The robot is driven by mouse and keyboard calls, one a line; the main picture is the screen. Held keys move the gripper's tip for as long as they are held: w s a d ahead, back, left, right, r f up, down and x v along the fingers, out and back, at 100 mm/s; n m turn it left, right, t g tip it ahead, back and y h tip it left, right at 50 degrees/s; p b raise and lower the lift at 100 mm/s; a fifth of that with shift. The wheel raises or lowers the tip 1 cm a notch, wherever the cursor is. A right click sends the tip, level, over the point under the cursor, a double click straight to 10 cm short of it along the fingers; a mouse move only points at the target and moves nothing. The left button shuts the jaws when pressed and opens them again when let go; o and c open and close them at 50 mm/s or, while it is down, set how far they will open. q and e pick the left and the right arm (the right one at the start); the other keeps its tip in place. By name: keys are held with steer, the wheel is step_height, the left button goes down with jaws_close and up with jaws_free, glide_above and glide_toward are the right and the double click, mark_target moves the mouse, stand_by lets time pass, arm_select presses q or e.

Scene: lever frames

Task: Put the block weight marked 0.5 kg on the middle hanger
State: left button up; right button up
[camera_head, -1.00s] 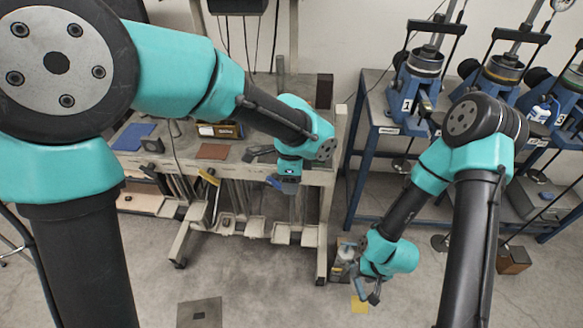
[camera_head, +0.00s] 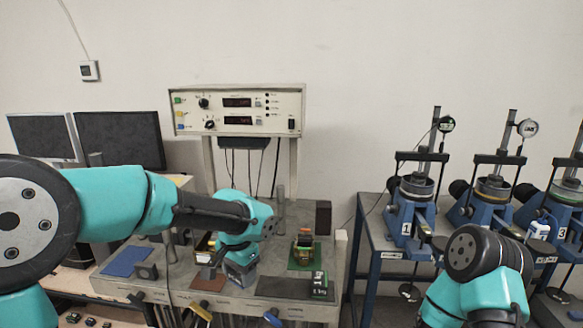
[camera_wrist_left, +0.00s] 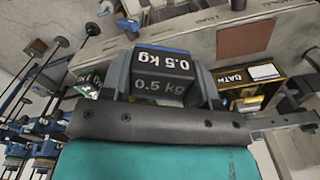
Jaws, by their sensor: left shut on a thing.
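My left gripper (camera_head: 240,276) is over the front of the bench, beside the brown mat. It is shut on a dark block with blue-grey edges (camera_wrist_left: 163,75), whose faces read "0.5 kg" in the left wrist view. Three blue lever frames stand at the right; frame 1 (camera_head: 408,215) and the middle frame (camera_head: 487,200) show in the head view. My right arm hides the area below the middle frame. The left frame's hanger disc (camera_head: 410,293) hangs low. Thin hangers with discs show in the left wrist view, the middle one (camera_wrist_left: 62,41) among them. My right gripper is out of view.
A control unit (camera_head: 237,110) stands behind. A gap separates the bench from the frames' blue stand (camera_head: 372,280).

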arm_select(q)
steer(key=w+a+r+n, duration=0.2)
steer(key=a+r+n, duration=0.1)
steer(key=a+n, duration=0.3)
steer(key=shift+a+r+n, duration=0.2)
steer(key=shift+a+n, duration=0.2)
steer(key=shift+a, duration=0.75)
